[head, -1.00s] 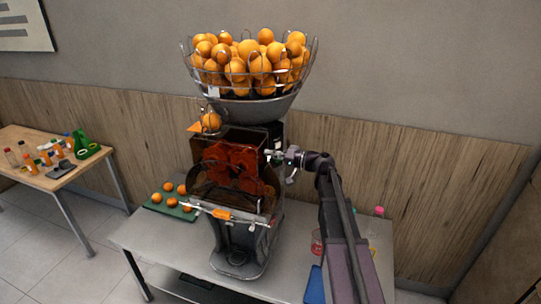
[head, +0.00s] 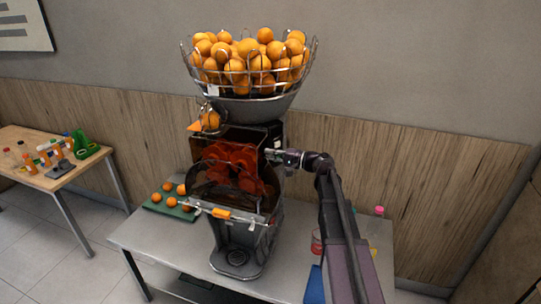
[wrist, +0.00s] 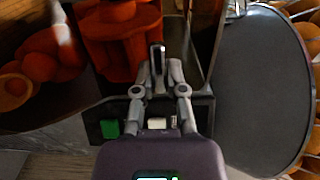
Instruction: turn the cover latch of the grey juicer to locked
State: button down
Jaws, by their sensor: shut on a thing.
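The grey juicer (head: 240,236) stands on the table with a dark see-through cover (head: 212,188) on its front and red pressing drums (head: 230,168) behind it. My gripper (head: 273,155) is at the upper right side of the juicer. In the wrist view, my gripper (wrist: 158,76) has its fingers closed around a small upright metal piece, the cover latch (wrist: 158,56). The latch's far end and its exact angle are hard to make out. An orange-sleeved bar (head: 222,213) crosses the cover's lower front.
A wire basket of oranges (head: 250,106) sits on top of the juicer. A green board (head: 160,206) with several oranges lies to its left. A red cup (head: 316,242) and a blue item (head: 314,288) stand near my arm. A green button (wrist: 109,129) shows beside my gripper.

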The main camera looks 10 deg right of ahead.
jog(key=c, duration=0.7)
grip_release()
jog(key=shift+v, duration=6)
